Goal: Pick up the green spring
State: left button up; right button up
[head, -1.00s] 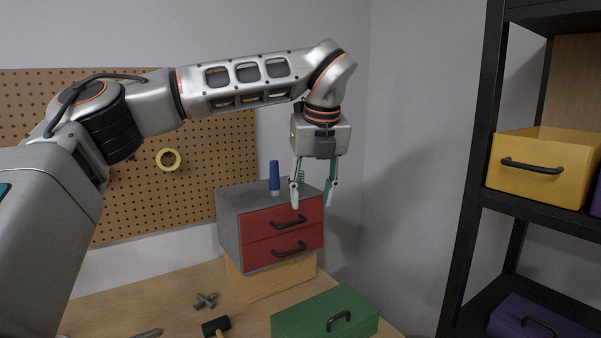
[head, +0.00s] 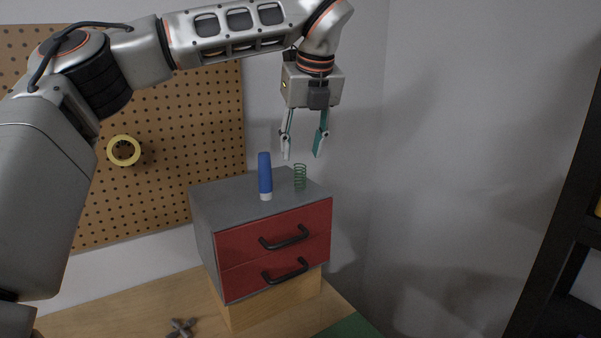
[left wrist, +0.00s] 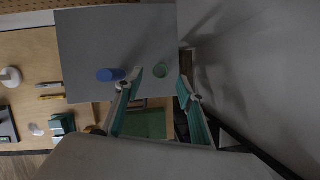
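The green spring (head: 300,177) stands upright on the grey top of the red-drawer cabinet (head: 223,195), near its right side. In the left wrist view the spring (left wrist: 160,71) shows end-on as a small green ring between the two fingers. My left gripper (head: 303,155) is open and points down above the spring, apart from it. Its fingers (left wrist: 161,80) also show in the left wrist view, spread and empty. My right gripper is not in either view.
A blue and white bottle-like object (head: 265,177) stands on the cabinet just left of the spring. A pegboard (head: 180,150) with a yellow tape roll (head: 123,150) is behind. A dark shelf (head: 565,220) stands at the right.

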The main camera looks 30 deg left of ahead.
aim_at(301, 165)
pick_arm(q)
jog(key=shift+a+f, duration=0.15)
jog(key=shift+f, duration=0.7)
jog(key=shift+p+x, duration=0.65)
jog(key=shift+x, duration=2.1)
jog(key=c, duration=0.9)
